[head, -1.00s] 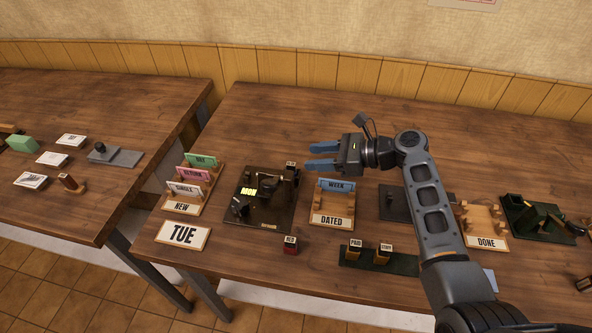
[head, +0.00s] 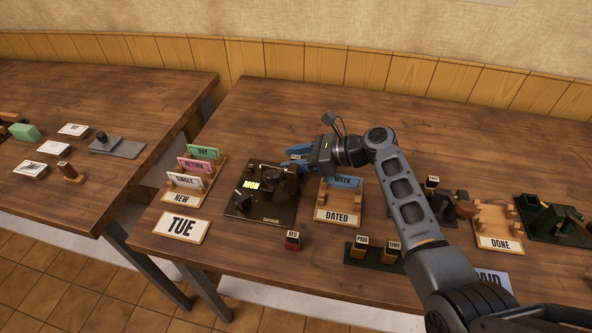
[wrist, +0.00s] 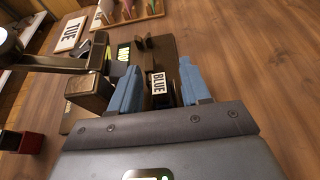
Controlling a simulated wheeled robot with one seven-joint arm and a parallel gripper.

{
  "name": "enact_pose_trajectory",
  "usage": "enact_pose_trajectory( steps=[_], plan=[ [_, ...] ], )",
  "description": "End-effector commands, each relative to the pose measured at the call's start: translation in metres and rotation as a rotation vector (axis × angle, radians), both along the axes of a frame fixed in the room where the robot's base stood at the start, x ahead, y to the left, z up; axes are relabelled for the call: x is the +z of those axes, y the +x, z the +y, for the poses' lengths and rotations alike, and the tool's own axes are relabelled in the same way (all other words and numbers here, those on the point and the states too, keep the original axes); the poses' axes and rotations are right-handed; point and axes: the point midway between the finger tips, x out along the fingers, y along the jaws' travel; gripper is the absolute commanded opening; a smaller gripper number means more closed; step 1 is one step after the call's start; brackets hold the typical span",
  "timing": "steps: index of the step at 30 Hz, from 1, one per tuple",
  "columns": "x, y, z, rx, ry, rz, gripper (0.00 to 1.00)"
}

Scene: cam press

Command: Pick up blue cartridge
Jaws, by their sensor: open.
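The blue cartridge (wrist: 158,85) is a small dark block with a white label reading BLUE, standing at the edge of the dark press (wrist: 165,48). It sits between the two blue fingers of my gripper (wrist: 159,72), with a finger on each side. The fingers are open, and I cannot tell whether either touches it. In the head view my gripper (head: 291,157) is at the back right corner of the press (head: 268,215), and only the cartridge's label (head: 295,157) shows between the fingers.
A red cartridge (head: 292,241) stands in front of the press. The DATED rack (head: 340,216) with a blue WEEK card is to the right. The NEW rack (head: 180,198) and TUE sign (head: 182,226) are to the left. The table behind the press is clear.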

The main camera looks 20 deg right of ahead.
Motion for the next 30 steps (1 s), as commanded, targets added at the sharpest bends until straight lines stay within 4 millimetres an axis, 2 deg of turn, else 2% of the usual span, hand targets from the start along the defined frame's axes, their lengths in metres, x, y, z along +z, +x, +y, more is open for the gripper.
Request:
enact_pose_trajectory(
  steps=[6,20,30],
  plan=[
    [0.0012,0.0003,0.0001,-0.001,0.0,0.0,0.45],
    [0.0009,0.0,-0.0001,0.0,0.0,0.0,0.01],
    [0.0014,0.0,-0.0001,-0.001,0.0,0.0,0.0]
  ],
)
